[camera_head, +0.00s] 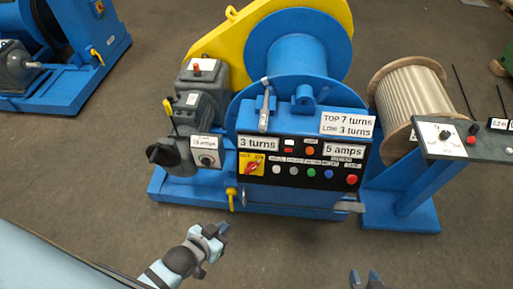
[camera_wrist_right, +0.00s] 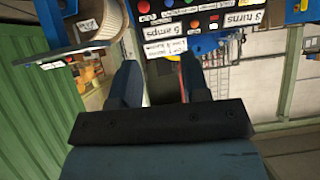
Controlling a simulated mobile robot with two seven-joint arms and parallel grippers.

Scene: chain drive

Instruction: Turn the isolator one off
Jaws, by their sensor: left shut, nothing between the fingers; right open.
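A yellow plate with a red rotary knob (camera_head: 251,165), which looks like an isolator switch, sits at the left end of the black control panel (camera_head: 290,160) in the head view. Its number and setting are too small to read. My left gripper (camera_head: 220,240) is shut and empty, below and left of the switch and apart from it. My right gripper (camera_head: 367,279) is open and empty at the bottom edge, below and right of the panel. The right wrist view shows its two fingers (camera_wrist_right: 162,85) apart, with the panel (camera_wrist_right: 185,12) upside down beyond them.
The panel belongs to a blue winch (camera_head: 298,60) with a yellow guard (camera_head: 225,45). A grey motor (camera_head: 195,95) with a dial box (camera_head: 207,150) stands at its left. A pale rope drum (camera_head: 412,95) and a grey console (camera_head: 470,145) stand right. Floor in front is clear.

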